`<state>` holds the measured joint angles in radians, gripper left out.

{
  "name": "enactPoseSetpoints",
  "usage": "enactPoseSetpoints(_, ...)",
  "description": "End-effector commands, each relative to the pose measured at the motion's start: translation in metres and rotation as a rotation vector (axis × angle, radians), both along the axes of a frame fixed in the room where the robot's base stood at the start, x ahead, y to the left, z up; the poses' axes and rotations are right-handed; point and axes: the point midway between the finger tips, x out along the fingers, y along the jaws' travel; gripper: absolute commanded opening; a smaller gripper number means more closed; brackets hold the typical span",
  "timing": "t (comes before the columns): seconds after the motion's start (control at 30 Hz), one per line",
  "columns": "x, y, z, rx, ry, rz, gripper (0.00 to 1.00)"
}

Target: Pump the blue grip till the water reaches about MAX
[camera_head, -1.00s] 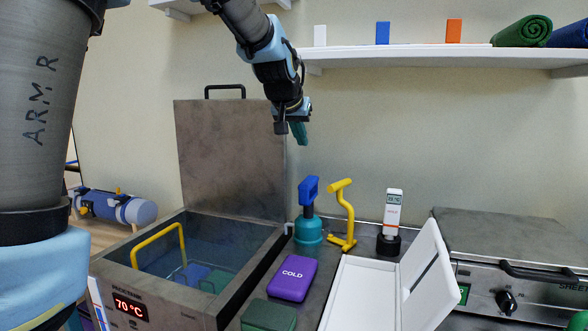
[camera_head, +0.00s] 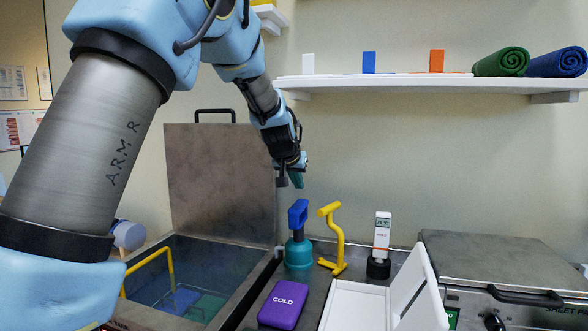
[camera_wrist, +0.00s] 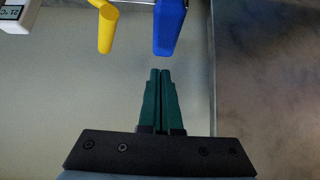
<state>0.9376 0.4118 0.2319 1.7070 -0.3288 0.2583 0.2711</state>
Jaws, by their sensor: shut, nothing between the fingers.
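The blue grip (camera_head: 298,213) stands upright on top of a teal pump body (camera_head: 298,253) on the counter, right of the open water bath. My gripper (camera_head: 296,181) is shut and empty just above the blue grip, apart from it. In the wrist view, my gripper's green fingertips (camera_wrist: 160,72) are together, and the blue grip (camera_wrist: 169,28) is just beyond them with a gap between. The water bath (camera_head: 195,262) has its lid (camera_head: 220,190) raised. Its water surface is partly hidden by my arm, and no MAX mark is readable.
A yellow handle tool (camera_head: 334,238) stands right beside the pump. A thermometer (camera_head: 382,236) in a black holder is farther right. A purple COLD pack (camera_head: 283,304) and an open white box (camera_head: 356,308) lie in front. A shelf (camera_head: 430,83) with rolled towels is above.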

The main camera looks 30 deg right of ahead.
Motion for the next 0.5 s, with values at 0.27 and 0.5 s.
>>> enactPoseSetpoints(0.27,0.003,-0.002,-0.036,0.001,0.002,0.001,0.0)
enactPoseSetpoints(0.5,0.003,-0.002,-0.044,-0.001,-0.001,0.0,0.0)
